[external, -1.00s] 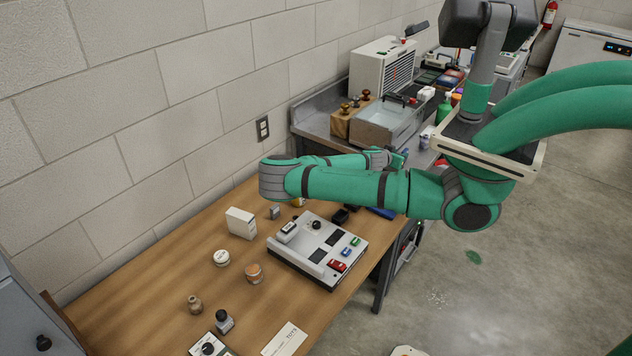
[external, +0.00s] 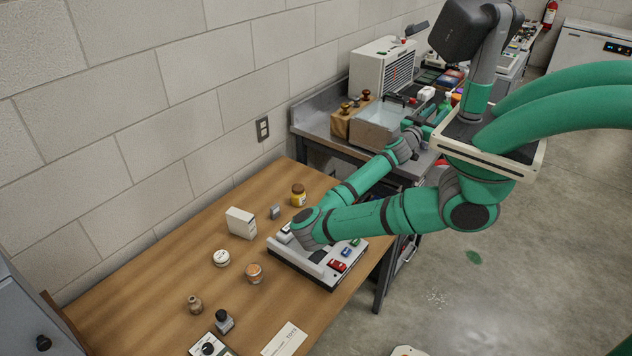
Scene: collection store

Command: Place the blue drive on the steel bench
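A small blue piece (external: 346,252), which looks like the blue drive, sits on the grey-white console (external: 292,266) between a red piece (external: 337,265) and a green piece (external: 355,242). The console is on the wooden table. The steel bench (external: 313,123) stands behind the table, against the wall. My arm bends over the console and reaches back toward the bench. My gripper (external: 424,117) is at the far end, above the bench near the clear tank. It is small and partly lost among the things there, so its fingers and any held thing cannot be made out.
The bench carries a clear tank (external: 373,135), a wooden block with stamps (external: 346,119) and a white vented unit (external: 381,72). The wooden table (external: 160,270) holds a white box (external: 241,223), a yellow jar (external: 298,195) and several small jars. Bare wood shows between them.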

